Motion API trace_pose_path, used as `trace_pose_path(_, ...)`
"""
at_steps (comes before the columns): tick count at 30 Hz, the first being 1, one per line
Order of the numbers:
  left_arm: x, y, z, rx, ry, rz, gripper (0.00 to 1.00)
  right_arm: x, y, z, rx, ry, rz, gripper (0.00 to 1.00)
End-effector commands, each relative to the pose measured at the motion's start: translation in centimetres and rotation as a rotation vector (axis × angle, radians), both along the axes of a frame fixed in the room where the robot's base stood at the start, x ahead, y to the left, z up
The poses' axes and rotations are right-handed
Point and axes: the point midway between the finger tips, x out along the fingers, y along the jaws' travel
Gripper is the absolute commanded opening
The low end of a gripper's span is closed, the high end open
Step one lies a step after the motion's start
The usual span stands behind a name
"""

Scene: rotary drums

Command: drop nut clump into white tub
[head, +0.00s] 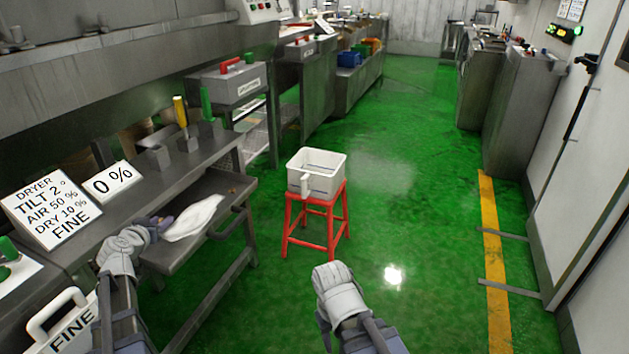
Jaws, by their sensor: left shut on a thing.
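The white tub (327,186) stands upright on a red stool (316,218) on the green floor, right of the steel bench. My left gripper (163,226) is low over the pull-out steel tray (166,262) under the bench, at the near left end of a white cloth-like thing (195,217). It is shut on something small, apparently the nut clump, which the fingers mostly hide. The left gripper is well left of the tub and apart from it. My right arm reaches in at bottom centre, but its gripper fingers do not show.
The bench (160,185) bears a sign reading DRYER (52,207), a 0 % sign (109,181) and levers with yellow and green handles. A white FINE tub (68,322) is at lower left. The floor around the stool is clear. A yellow line (491,240) runs along the right.

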Motion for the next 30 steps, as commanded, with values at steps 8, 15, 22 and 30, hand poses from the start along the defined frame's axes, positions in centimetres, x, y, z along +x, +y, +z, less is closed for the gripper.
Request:
trace_pose_path(8,0.0,0.0,0.1,0.000,0.000,0.000,0.00,0.0,0.0,0.1,0.000,0.000,0.000,0.50)
trace_pose_path(15,0.0,0.0,2.3,0.000,0.000,0.000,0.00,0.0,0.0,2.3,0.000,0.000,0.000,0.50)
trace_pose_path(22,0.0,0.0,7.7,0.000,0.000,0.000,0.00,0.0,0.0,7.7,0.000,0.000,0.000,0.50)
trace_pose_path(30,0.0,0.0,15.8,0.000,0.000,0.000,0.00,0.0,0.0,15.8,0.000,0.000,-0.001,0.50)
